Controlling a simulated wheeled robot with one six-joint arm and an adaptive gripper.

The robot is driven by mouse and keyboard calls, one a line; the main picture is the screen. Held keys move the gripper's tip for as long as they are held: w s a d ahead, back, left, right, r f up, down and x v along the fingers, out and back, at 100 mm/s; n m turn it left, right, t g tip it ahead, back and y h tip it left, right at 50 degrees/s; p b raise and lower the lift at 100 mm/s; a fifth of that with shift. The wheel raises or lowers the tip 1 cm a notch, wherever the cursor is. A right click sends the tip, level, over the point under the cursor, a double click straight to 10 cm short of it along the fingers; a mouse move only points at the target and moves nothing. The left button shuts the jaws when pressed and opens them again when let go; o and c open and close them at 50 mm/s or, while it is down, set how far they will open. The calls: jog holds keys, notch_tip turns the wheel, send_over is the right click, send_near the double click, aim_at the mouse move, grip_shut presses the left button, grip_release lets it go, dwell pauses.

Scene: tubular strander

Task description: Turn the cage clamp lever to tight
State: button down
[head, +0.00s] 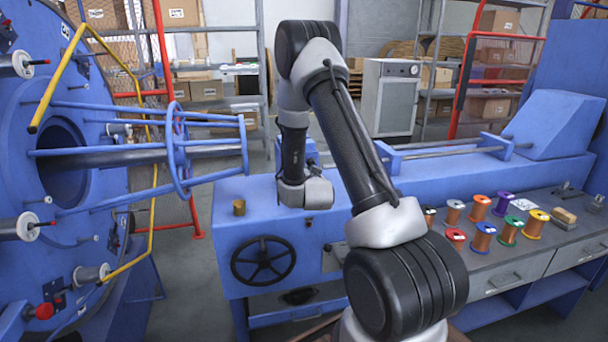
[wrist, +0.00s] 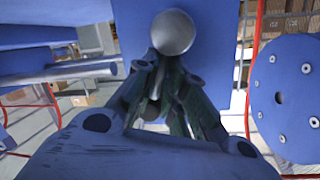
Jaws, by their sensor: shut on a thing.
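In the wrist view, my gripper (wrist: 168,72) is shut, its two dark fingers closed around a piece that ends in a smooth grey round knob (wrist: 172,33). I take this to be the cage clamp lever; the knob shows just beyond the fingertips, against a blue panel (wrist: 208,25). The fingers hide most of its shaft, and its angle cannot be told.
The blue strander cage (head: 180,150) with its rods is left of my arm. A black handwheel (head: 263,261) is on the bed's front. Several coloured wire spools (head: 482,237) stand on the bench at right. In the wrist view, a round blue flange (wrist: 287,95) is at right.

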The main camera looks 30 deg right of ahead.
jog(key=shift+w+d+r+m, duration=0.1)
jog(key=shift+d+r+m, duration=0.4)
jog(key=shift+m, duration=0.1)
jog(key=shift+d+f, duration=0.1)
jog(key=c, duration=1.5)
grip_release()
jog(key=shift+d, duration=0.1)
jog(key=shift+c, duration=0.2)
jog(key=shift+s+f, duration=0.2)
jog(key=shift+f, duration=0.05)
jog(key=v, duration=1.2)
